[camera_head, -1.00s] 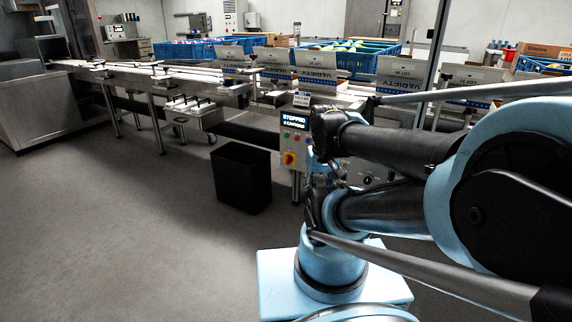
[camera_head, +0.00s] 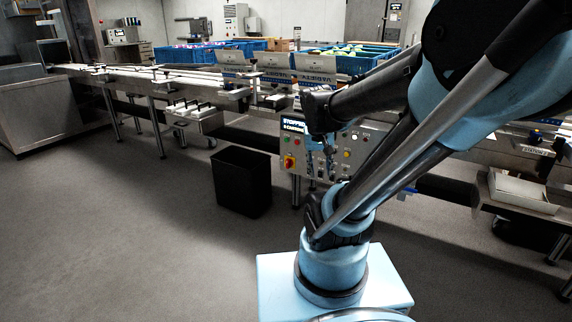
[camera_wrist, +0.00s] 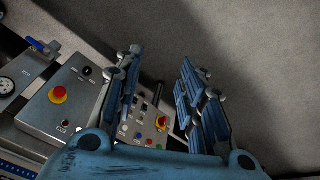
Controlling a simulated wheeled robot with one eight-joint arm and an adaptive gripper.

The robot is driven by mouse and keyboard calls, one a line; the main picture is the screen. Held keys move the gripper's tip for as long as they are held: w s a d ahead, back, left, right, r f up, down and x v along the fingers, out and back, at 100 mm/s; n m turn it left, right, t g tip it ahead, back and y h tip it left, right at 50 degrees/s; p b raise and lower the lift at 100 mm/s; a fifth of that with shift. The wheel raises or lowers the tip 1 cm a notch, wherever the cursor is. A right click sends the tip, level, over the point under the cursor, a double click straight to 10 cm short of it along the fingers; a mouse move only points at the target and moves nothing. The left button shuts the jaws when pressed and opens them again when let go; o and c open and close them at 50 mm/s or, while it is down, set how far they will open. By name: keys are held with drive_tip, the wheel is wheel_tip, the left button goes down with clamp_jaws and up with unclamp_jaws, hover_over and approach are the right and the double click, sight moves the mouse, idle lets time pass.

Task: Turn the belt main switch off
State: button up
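The belt control panel (camera_head: 350,146) stands at the conveyor's front, with a lit display (camera_head: 293,124) reading "STOPPED" and a red button on yellow (camera_head: 289,161). My gripper (camera_head: 321,160) hangs in front of it, hiding part of its face. In the wrist view my gripper (camera_wrist: 160,66) has its fingers apart with nothing between the tips; panel buttons (camera_wrist: 139,135) show behind them. A grey box (camera_wrist: 72,98) at left carries a black rotary knob (camera_wrist: 87,72) and a red button on yellow (camera_wrist: 58,95).
A black bin (camera_head: 242,180) stands on the floor left of the panel. The conveyor (camera_head: 190,80) runs behind, with cartons (camera_head: 274,66) and blue crates (camera_head: 190,53). The floor at front left is clear.

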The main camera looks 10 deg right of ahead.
drive_tip(key=w+a+f+m+t+h, duration=0.2)
drive_tip(key=w+m+t+h, duration=0.15)
drive_tip(key=w, duration=2.85)
drive_tip(key=w+a+f+m+t+h, duration=0.2)
drive_tip(key=w+a+f, duration=0.3)
drive_tip(key=w+f, duration=0.6)
drive_tip(key=t, duration=0.2)
approach(287, 160)
drive_tip(key=shift+m+h, duration=0.45)
drive_tip(key=x, duration=0.9)
drive_tip(key=shift+w+a+f, duration=0.2)
drive_tip(key=shift+w+f, duration=0.15)
drive_tip(key=shift+f, duration=0.1)
clamp_jaws()
